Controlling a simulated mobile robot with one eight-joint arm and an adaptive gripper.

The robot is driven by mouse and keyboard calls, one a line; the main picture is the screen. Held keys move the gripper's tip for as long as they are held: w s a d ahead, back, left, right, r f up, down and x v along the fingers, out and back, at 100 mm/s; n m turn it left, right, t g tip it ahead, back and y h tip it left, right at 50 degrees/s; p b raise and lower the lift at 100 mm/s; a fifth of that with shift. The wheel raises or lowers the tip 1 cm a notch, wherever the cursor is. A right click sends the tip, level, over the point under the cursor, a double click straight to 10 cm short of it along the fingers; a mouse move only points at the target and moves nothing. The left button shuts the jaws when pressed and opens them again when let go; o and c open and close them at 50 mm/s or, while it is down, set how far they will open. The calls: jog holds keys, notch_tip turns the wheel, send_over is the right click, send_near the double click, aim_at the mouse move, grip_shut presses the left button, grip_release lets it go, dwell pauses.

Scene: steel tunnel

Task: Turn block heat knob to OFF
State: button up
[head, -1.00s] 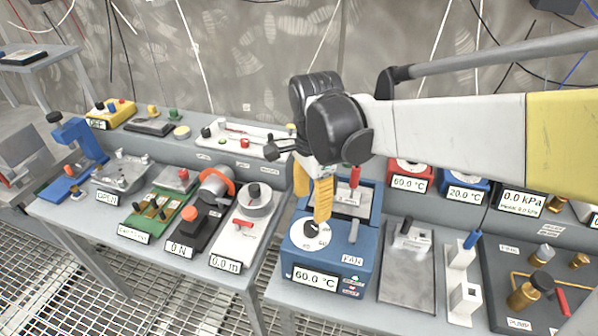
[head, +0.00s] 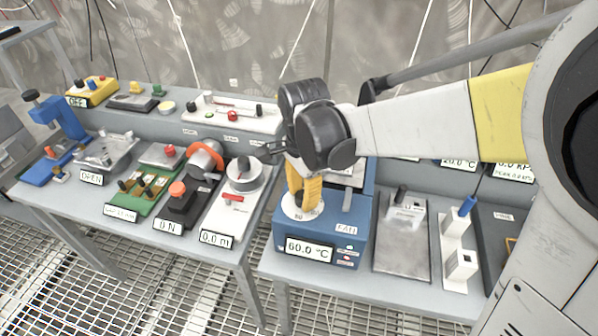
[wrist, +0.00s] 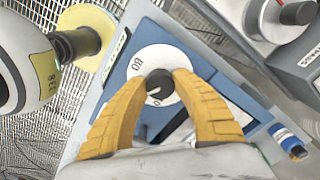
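The blue heater block (head: 335,235) stands at the front of the right bench, and its display (head: 309,248) reads 60.0 °C. Its white dial (head: 300,213) is partly hidden by my gripper in the head view. The wrist view shows the black heat knob (wrist: 159,84) at the middle of the white dial (wrist: 150,62). My gripper (head: 303,208) points down over the dial with its yellow fingers. In the wrist view, the fingertips (wrist: 160,80) stand on either side of the knob. A narrow gap seems to remain, so the fingers look open; contact is unclear.
A grey plate device (head: 404,245) and a white stand with a blue top (head: 455,240) are right of the block. A white device with a round dial (head: 235,200) is on the left bench, across a gap. My arm covers the area behind.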

jog(key=shift+n, duration=0.3)
jog(key=shift+c, duration=0.3)
jog(key=n+p, duration=0.1)
jog(key=n, duration=0.4)
jog(key=shift+n+p, duration=0.3)
jog(key=n+p, duration=0.1)
jog(key=n, duration=1)
jog(key=shift+d+n, duration=0.1)
jog(key=shift+n, duration=0.2)
jog(key=n+p, duration=0.1)
jog(key=n, duration=0.5)
jog(key=o, duration=1.2)
